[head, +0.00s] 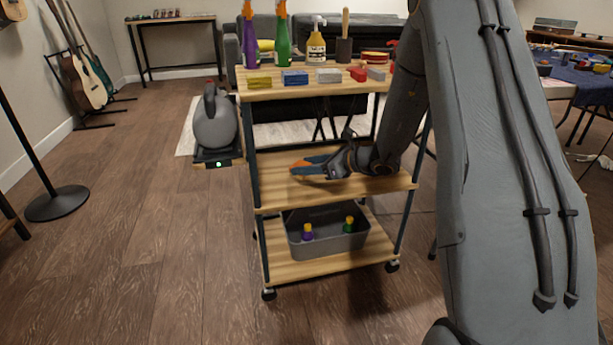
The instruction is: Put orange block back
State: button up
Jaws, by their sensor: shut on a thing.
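My gripper (304,167) reaches in from the right, over the middle shelf (275,200) of a wooden cart. It points left and is shut on the small orange block (298,164). The dark fingers hide much of the block. The block is at or just above the shelf; I cannot tell whether it touches. On the cart's top shelf (300,92) stand a yellow block (259,83), a blue block (294,77), a grey block (328,75) and a red block (357,74) in a row.
A grey bin (328,243) with small bottles sits on the bottom shelf. A grey kettle-like vessel (215,125) stands at the cart's left side. The floor in front is clear.

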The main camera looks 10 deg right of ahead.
notch_tip(320, 180, down, 3)
jog(key=shift+r+b, duration=0.1)
jog(key=shift+b, duration=0.5)
jog(key=o, duration=1)
jog(key=shift+o, duration=0.2)
